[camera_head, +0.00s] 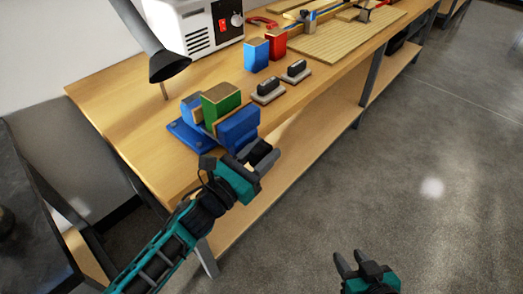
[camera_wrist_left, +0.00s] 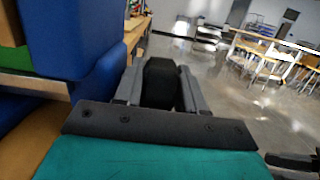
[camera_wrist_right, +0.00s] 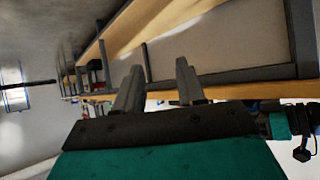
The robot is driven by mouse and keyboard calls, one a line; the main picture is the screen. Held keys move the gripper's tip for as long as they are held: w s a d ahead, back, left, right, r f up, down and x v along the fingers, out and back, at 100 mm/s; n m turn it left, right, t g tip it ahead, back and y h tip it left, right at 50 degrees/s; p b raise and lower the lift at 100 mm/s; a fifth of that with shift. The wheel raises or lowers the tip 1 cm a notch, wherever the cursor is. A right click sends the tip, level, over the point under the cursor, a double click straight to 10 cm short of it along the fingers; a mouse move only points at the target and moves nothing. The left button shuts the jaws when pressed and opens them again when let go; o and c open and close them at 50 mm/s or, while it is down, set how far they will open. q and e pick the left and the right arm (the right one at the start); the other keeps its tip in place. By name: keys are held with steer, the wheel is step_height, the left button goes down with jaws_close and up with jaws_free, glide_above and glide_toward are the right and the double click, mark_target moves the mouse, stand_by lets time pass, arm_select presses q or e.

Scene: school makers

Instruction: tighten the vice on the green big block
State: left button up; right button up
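The blue vice (camera_head: 186,135) stands near the left end of the wooden table. The green big block (camera_head: 219,104), with a wooden top, sits upright between its blue jaws; whether the jaws touch it I cannot tell. In the left wrist view, the blue front jaw (camera_wrist_left: 75,35) and a sliver of green block (camera_wrist_left: 12,58) show at left. My left gripper (camera_head: 266,157) is in front of the vice, at the table edge. A black part, seemingly the vice handle (camera_wrist_left: 160,83), lies between its fingers; whether they grip it is unclear. My right gripper (camera_head: 353,264) is open and empty over the floor.
Behind the vice stand a blue block (camera_head: 256,56), a red block (camera_head: 277,44) and two black-handled pieces (camera_head: 268,90). A white machine (camera_head: 196,25) and a dark lamp-like hood (camera_head: 168,65) are at the back. The floor at right is clear.

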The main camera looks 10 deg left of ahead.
arm_select(q)
steer(key=shift+s, duration=0.1)
steer(key=v, duration=1.2)
steer(key=shift+s+a+b, duration=0.25)
steer(key=shift+s+b, duration=0.05)
steer(key=shift+b, duration=0.15)
